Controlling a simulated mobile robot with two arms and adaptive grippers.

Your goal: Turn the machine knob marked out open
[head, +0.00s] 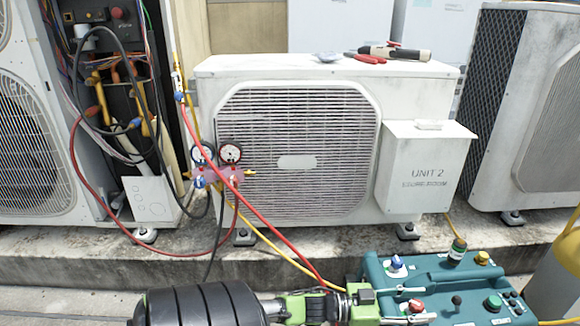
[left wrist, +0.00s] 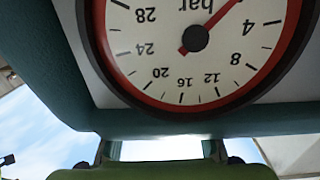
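The teal machine (head: 385,268) stands at the lower right of the head view. It has a blue knob (head: 397,262) at its back left and a red knob (head: 416,305) nearer the front. No marking by either knob is readable. My left gripper (head: 428,303) reaches in from the left over the machine. Its fingers are apart, one on each side of the red knob; contact is unclear. The left wrist view shows a bar gauge (left wrist: 196,38) upside down in a teal housing, but no knob. My right gripper is out of view.
Black (head: 457,250), yellow (head: 482,257) and green (head: 493,303) controls sit on the machine's right half. Red and yellow hoses run from the manifold gauges (head: 217,165) toward the machine, passing behind my left arm. The condenser marked UNIT 2 (head: 420,85) stands behind on a ledge.

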